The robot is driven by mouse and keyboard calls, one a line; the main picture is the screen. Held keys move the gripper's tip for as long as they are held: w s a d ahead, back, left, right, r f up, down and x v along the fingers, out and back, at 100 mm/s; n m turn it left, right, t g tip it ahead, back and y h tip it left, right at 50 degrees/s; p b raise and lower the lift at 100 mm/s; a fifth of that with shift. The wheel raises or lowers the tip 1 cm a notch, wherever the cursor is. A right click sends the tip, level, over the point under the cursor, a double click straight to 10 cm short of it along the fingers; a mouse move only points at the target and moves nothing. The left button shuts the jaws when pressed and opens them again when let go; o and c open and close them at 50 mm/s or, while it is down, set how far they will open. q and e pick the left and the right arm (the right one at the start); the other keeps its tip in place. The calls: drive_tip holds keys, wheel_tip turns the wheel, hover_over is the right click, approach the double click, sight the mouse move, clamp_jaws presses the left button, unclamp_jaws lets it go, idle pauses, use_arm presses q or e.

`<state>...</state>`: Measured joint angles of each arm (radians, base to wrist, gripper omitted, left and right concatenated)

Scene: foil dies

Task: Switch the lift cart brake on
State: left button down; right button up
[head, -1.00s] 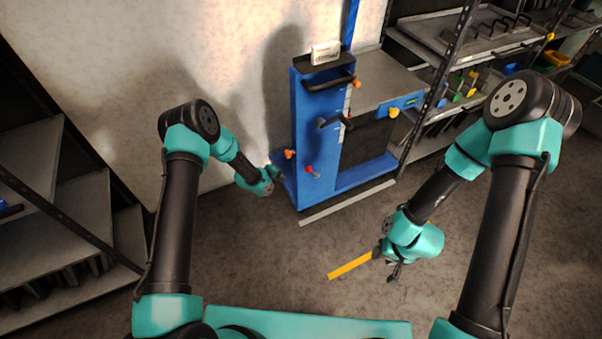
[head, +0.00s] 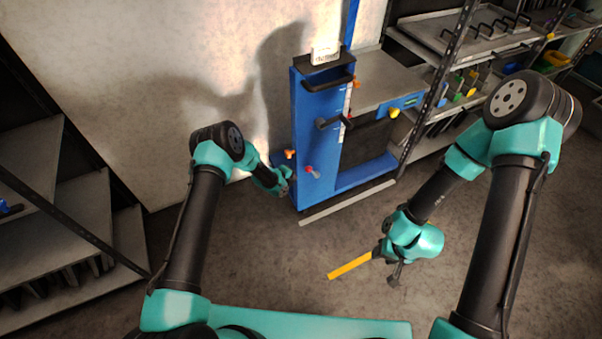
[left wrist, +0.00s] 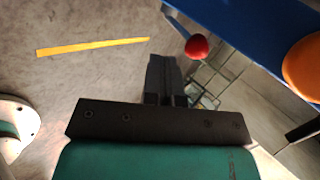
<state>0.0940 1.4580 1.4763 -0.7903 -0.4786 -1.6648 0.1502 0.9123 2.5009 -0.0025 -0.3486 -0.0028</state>
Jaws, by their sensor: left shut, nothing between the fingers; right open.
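The blue lift cart (head: 310,130) stands against the wall in the head view. Low on its front column is a small lever with a red knob (head: 308,169), and an orange knob (head: 290,154) sits to its upper left. Which control is the brake is not labelled legibly. My left gripper (head: 286,182) is shut and empty, just left of the red knob. In the left wrist view its closed fingers (left wrist: 165,75) point toward the red knob (left wrist: 197,47), which lies ahead and slightly right, apart from them. The orange knob (left wrist: 302,68) is at right. My right gripper (head: 394,274) is open, low over the floor.
A yellow floor strip (head: 349,265) lies beside my right gripper. Shelves (head: 480,60) stand at right and left. The floor before the cart is clear.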

use_arm(q)
drive_tip(key=w+d, duration=0.3)
drive_tip(key=shift+w+d, duration=0.1)
drive_tip(key=shift+d, duration=0.15)
drive_tip(key=shift+w+d+r, duration=0.45)
drive_tip(key=shift+d+r, duration=0.15)
drive_tip(key=shift+d, duration=0.1)
drive_tip(key=shift+w+d+r, duration=0.4)
drive_tip(key=shift+d+r, duration=0.15)
drive_tip(key=shift+d, duration=0.15)
drive_tip(key=shift+s+a, duration=0.4)
drive_tip(key=shift+a, duration=0.05)
approach(308, 168)
drive_tip(key=v, duration=0.4)
drive_tip(key=shift+s+d+r, duration=0.1)
drive_tip(key=shift+d+r, duration=0.15)
drive_tip(key=shift+r, duration=0.1)
